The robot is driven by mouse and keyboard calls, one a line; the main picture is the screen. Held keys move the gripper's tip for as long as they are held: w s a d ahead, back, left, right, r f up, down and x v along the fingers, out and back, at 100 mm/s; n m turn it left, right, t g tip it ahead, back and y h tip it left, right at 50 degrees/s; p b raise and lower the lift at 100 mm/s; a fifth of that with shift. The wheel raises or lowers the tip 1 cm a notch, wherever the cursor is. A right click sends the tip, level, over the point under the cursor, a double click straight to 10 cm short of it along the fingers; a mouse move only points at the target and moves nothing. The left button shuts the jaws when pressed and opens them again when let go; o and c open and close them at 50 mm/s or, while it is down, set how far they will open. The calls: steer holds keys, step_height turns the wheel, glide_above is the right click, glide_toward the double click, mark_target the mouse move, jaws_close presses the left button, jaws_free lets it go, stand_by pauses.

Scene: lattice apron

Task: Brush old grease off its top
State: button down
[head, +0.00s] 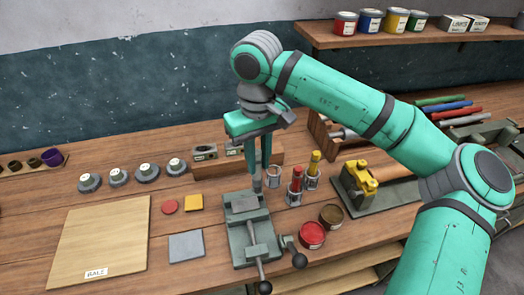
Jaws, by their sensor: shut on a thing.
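My gripper (259,168) points straight down above the back of a grey-green bench vise (246,228). Its fingers are closed around a slim grey piece (257,183), whose lower end shows just behind the vise jaws; I cannot tell if it is a brush or whether it touches anything. The vise has a flat grey top block (243,203); no grease can be made out on it. A red-handled tool (296,184) and a yellow-and-red-handled tool (313,168) stand in small metal holders to the right. A similar holder (273,177) beside my gripper looks empty.
A red tin (312,235) and an open brown tin (331,214) stand right of the vise. A yellow clamp device (360,182) stands right. Round grey pieces (148,173) line the back left.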

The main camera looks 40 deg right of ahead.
steer(key=shift+r, duration=1.4)
steer(key=shift+w, duration=0.1)
